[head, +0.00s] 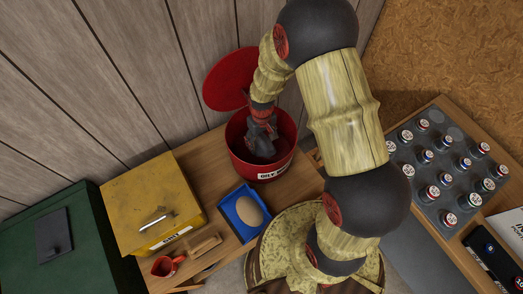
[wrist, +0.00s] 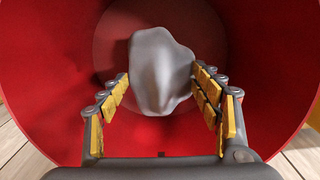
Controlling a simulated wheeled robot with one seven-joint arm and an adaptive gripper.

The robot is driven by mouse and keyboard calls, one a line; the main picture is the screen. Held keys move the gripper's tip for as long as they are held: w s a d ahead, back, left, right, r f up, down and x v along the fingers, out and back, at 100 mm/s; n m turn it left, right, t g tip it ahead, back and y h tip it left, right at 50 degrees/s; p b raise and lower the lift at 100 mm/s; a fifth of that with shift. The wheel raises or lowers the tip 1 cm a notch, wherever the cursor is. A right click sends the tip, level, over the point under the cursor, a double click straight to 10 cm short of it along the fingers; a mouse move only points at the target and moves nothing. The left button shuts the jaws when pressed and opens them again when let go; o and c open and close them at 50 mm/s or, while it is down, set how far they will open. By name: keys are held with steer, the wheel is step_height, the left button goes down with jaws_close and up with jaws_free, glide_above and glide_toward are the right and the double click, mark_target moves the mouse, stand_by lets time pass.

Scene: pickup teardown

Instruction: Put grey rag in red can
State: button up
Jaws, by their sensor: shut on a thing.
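The red can (head: 272,165) stands on the wooden bench with its red lid (head: 228,80) tipped open behind it. My gripper (head: 262,146) reaches down into the can's mouth. In the wrist view, my gripper (wrist: 165,92) is shut on the grey rag (wrist: 160,72), a crumpled lump between the yellow finger pads. The red can's inner wall (wrist: 60,85) surrounds the rag and the fingers. The rag's contact with the can bottom cannot be told. In the head view the rag is hard to tell from the dark gripper.
A blue tray (head: 234,233) with an oval tan object (head: 249,211) sits in front of the can. A yellow box (head: 130,200), a red mug (head: 165,267) and a green cabinet (head: 50,250) are at left. A tray of several capped bottles (head: 462,140) is at right. A plank wall stands behind.

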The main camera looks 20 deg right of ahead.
mark_target(262, 149)
steer(key=shift+f+b, duration=0.4)
steer(key=shift+f, duration=2.75)
steer(key=shift+f, duration=0.2)
steer(key=o, duration=1.3)
